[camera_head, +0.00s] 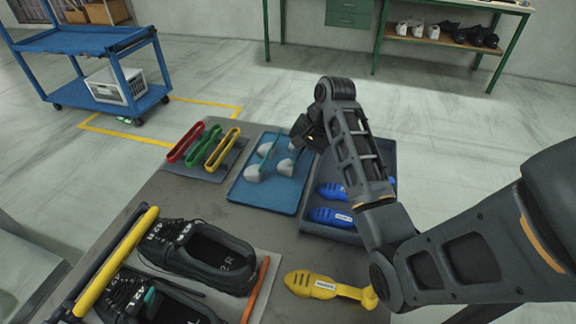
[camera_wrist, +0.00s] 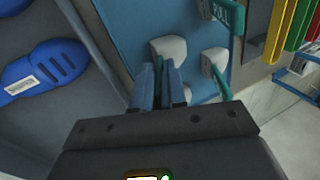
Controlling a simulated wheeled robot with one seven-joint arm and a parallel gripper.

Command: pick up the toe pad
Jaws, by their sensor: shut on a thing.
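Toe pads, pale grey rounded blocks with teal strips, lie in a blue tray (camera_head: 237,190). One toe pad (camera_wrist: 168,47) is directly in front of my gripper (camera_wrist: 163,72) in the wrist view. The gripper's fingers are shut on its teal strip. A second toe pad (camera_wrist: 213,58) is just to the right, apart from the fingers. A third, with a lettered teal strip (camera_wrist: 227,13), is at the top edge. In the head view my gripper (camera_head: 304,143) is over the tray's far right part and partly hides what is there. A toe pad (camera_head: 252,174) shows at the near left.
A dark tray with blue shoe-shaped pieces (camera_head: 333,216) adjoins on the right. Red, green and yellow (camera_head: 222,149) loops lie to the left. Black shoes (camera_head: 198,256) and a yellow shoe-shaped piece (camera_head: 325,287) are nearer. Bare tabletop separates them from the tray.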

